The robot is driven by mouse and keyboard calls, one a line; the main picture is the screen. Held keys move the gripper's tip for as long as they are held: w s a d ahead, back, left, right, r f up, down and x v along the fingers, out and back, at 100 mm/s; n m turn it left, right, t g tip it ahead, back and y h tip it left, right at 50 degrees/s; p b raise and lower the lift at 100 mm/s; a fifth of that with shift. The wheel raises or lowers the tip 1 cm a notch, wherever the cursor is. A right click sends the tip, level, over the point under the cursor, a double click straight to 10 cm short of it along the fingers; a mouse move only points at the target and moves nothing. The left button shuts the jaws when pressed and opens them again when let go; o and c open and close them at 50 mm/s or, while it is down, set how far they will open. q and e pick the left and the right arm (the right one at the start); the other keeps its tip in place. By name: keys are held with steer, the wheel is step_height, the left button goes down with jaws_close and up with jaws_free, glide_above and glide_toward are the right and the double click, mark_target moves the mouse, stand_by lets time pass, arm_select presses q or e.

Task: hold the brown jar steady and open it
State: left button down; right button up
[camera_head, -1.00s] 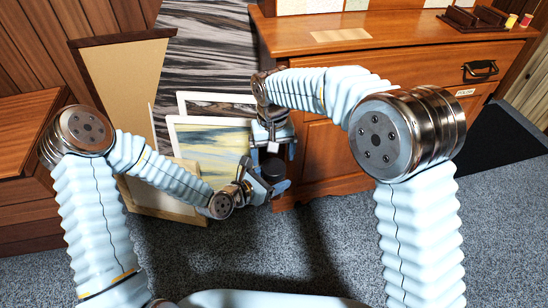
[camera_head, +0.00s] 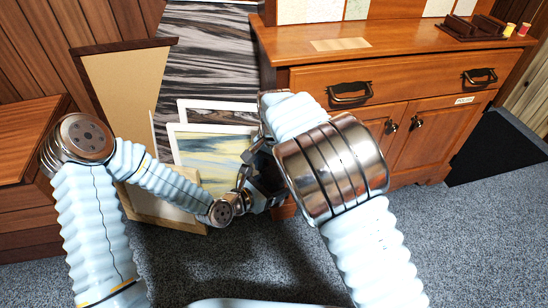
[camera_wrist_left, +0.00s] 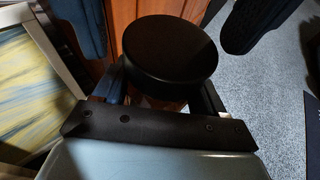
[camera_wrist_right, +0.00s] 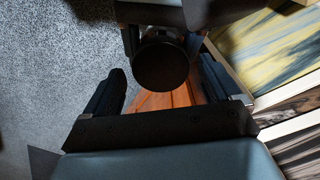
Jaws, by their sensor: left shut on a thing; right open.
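The jar's round dark lid (camera_wrist_left: 170,48) faces up in the left wrist view and also shows in the right wrist view (camera_wrist_right: 162,66). The lid hides most of the jar's body. My left gripper (camera_wrist_left: 165,95) is shut on the jar below the lid, with a finger on each side. My right gripper (camera_wrist_right: 162,90) is open and empty. Its two dark fingers also show in the left wrist view (camera_wrist_left: 165,28), spread on either side of the lid and apart from it. In the head view my right gripper (camera_head: 265,172) is partly covered by my right arm, and I cannot make out the jar.
A wooden cabinet (camera_head: 390,75) with drawers stands behind and to the right. Framed pictures (camera_head: 215,148) lean left of my grippers, near a tan board (camera_head: 125,90). Grey carpet (camera_head: 190,265) is open in front. A black mat (camera_head: 505,145) lies at the right.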

steer(key=shift+f, duration=0.95)
steer(key=c, duration=1.1)
steer(key=n, duration=0.5)
steer(key=shift+d+n, duration=0.1)
steer(key=shift+n, duration=0.3)
steer(key=shift+r, duration=0.15)
steer(key=shift+r, duration=1)
